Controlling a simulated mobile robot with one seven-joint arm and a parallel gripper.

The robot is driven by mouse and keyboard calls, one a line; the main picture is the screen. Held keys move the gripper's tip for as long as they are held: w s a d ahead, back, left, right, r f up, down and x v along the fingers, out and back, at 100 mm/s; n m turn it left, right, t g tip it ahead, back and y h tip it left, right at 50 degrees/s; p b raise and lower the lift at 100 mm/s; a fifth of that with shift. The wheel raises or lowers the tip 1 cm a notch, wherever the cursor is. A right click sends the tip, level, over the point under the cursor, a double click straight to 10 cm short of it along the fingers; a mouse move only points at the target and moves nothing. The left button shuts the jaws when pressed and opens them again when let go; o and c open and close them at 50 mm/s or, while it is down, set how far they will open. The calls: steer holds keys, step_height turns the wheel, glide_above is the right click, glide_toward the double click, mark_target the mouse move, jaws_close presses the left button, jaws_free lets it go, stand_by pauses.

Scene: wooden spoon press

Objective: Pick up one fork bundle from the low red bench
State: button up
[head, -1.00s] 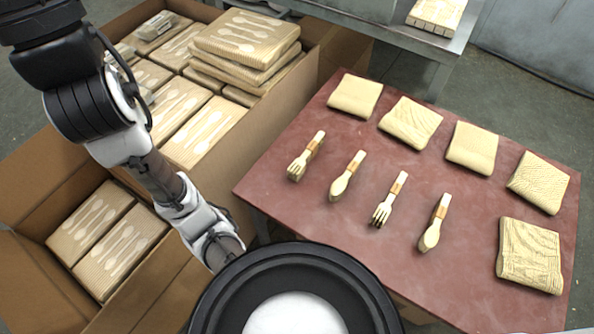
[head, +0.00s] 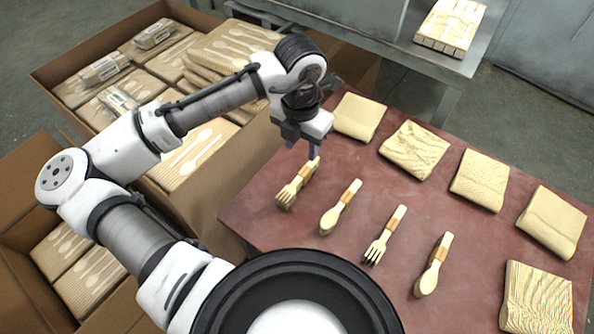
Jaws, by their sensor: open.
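Two fork bundles lie on the low red bench (head: 345,218), each a wooden stack with an orange band. The left fork bundle (head: 296,186) is at the bench's left end, tines toward the front left. The other fork bundle (head: 383,236) lies between two spoon bundles. My gripper (head: 302,150) is open and empty. It points down close by the handle end of the left fork bundle, and I cannot tell its height or whether it touches. Its fingertips are small and partly hidden.
Spoon bundles (head: 340,207) (head: 434,265) lie beside the forks. Several pale wooden blocks (head: 480,180) line the bench's back and right. Open cardboard boxes (head: 250,165) with cutlery packs stand left of the bench. A metal table (head: 400,58) with a slotted wooden block (head: 449,27) stands behind.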

mark_target(297, 180)
steer(key=f, duration=1.4)
steer(key=shift+s+a+f+b, duration=0.15)
steer(key=shift+s+a+b, duration=0.15)
steer(key=shift+a, duration=0.1)
jaws_close()
